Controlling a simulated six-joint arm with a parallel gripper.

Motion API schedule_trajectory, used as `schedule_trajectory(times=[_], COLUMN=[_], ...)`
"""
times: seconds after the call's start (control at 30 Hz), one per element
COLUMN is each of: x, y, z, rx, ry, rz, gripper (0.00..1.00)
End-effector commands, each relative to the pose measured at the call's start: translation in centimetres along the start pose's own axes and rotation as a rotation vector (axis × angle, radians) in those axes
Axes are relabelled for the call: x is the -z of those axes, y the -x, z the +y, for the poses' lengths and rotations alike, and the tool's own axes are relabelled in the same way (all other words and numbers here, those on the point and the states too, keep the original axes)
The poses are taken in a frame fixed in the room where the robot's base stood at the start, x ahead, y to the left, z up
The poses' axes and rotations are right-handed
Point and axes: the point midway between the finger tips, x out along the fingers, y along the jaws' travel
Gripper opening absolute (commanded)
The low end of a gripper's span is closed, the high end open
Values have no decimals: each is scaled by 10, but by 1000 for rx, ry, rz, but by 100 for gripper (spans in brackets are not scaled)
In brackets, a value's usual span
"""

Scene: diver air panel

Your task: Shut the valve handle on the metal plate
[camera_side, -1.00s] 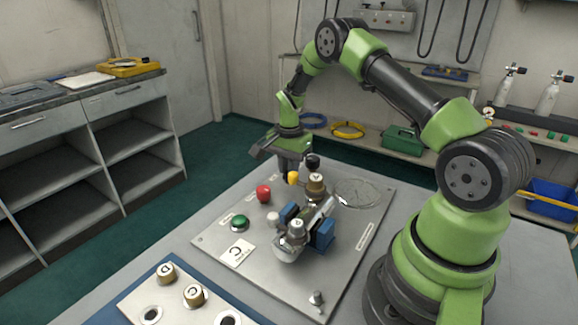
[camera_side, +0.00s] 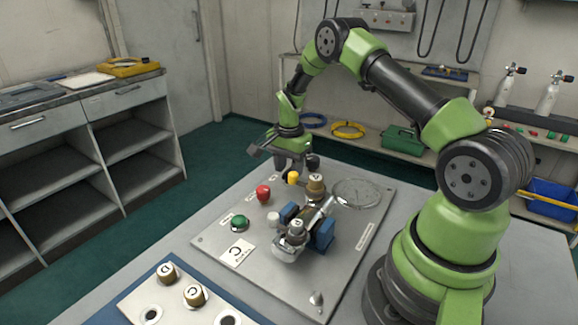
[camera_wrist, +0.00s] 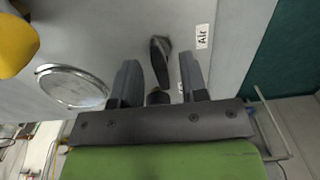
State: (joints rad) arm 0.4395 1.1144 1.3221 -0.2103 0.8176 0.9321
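The metal plate (camera_side: 345,262) lies on the table and carries several knobs and fittings. In the wrist view a dark lever, apparently the valve handle (camera_wrist: 160,62), stands on the plate beside a label reading "Air". My gripper (camera_wrist: 159,76) is open, with one finger on either side of the lever and visible gaps to it. In the side view my gripper (camera_side: 285,168) points down at the plate's far edge, behind the yellow knob (camera_side: 293,178). A dark knob-like end (camera_side: 312,162) shows beside it there. The lever's base and any contact are hard to see.
Near the gripper are a brass cap (camera_side: 316,184) and a round glass-faced gauge (camera_side: 357,193). A red knob (camera_side: 263,193), green button (camera_side: 240,222) and blue clamp blocks (camera_side: 322,234) stand on the plate. A tray (camera_side: 130,300) with brass caps is in front.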

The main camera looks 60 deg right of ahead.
Motion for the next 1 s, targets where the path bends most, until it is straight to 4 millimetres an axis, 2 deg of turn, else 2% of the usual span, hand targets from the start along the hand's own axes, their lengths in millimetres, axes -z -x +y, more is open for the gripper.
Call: schedule_trajectory(times=[0.17,0.6,0.77,1.0], x=[0,0,0,0], y=[8,87,98,100], z=[0,-1,0,0], rx=[1,4,1,0], ry=[1,0,0,0], rz=[1,2,0,0], gripper=[40,40,40,40])
